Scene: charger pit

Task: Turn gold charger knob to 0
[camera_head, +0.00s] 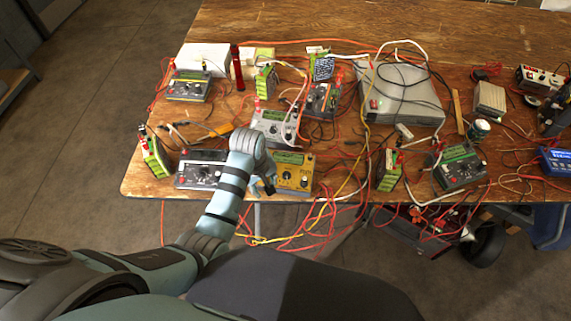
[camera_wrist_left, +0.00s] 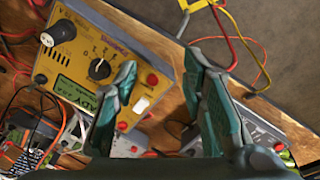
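The gold charger (camera_head: 301,173) sits near the front edge of the wooden table, partly hidden by my left arm in the head view. In the left wrist view the gold charger (camera_wrist_left: 85,25) fills the left side. Its black knob (camera_wrist_left: 99,68) has a light pointer and printed numbers beside it; I cannot tell the exact setting. A second black knob (camera_wrist_left: 64,31) is near its corner. My left gripper (camera_wrist_left: 160,62) is open and empty, its fingers spread over the charger's edge, beside the numbered knob and apparently not gripping it. My right gripper is not in view.
A grey-and-black charger (camera_head: 199,175) stands left of the gold one, and another grey charger (camera_head: 272,127) stands behind it. Red and yellow cables (camera_head: 318,215) hang over the table's front edge. A dark green-topped charger (camera_head: 457,165) stands to the right.

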